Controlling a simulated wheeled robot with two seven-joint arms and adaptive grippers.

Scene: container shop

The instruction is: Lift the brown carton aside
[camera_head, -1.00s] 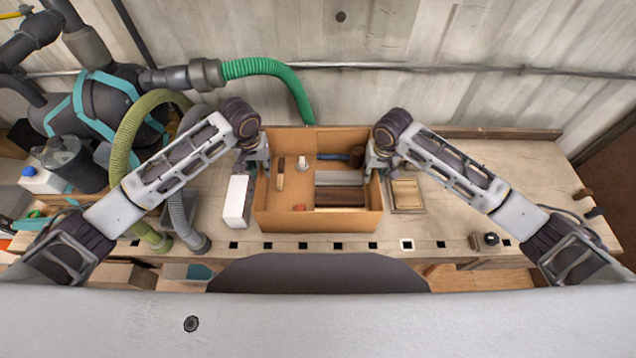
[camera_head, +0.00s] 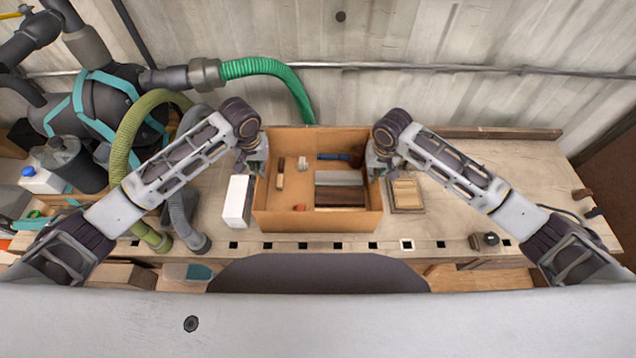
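The brown carton (camera_head: 316,221) stands open-topped and upright on the workbench in the middle of the head view. Inside it lie several small items, including grey and brown blocks (camera_head: 340,186) and a blue-handled tool (camera_head: 334,156). My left gripper (camera_head: 258,168) is at the carton's left wall. My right gripper (camera_head: 377,168) is at its right wall. Both grippers point down at the upper side edges. Their fingertips are small and partly hidden, so I cannot tell whether they are closed on the walls.
A white box (camera_head: 238,201) stands close to the carton's left side. A small wooden tray (camera_head: 406,194) lies close on the right. Hoses (camera_head: 184,215) and a dark machine (camera_head: 90,115) fill the left. The workbench (camera_head: 500,185) is mostly bare further right.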

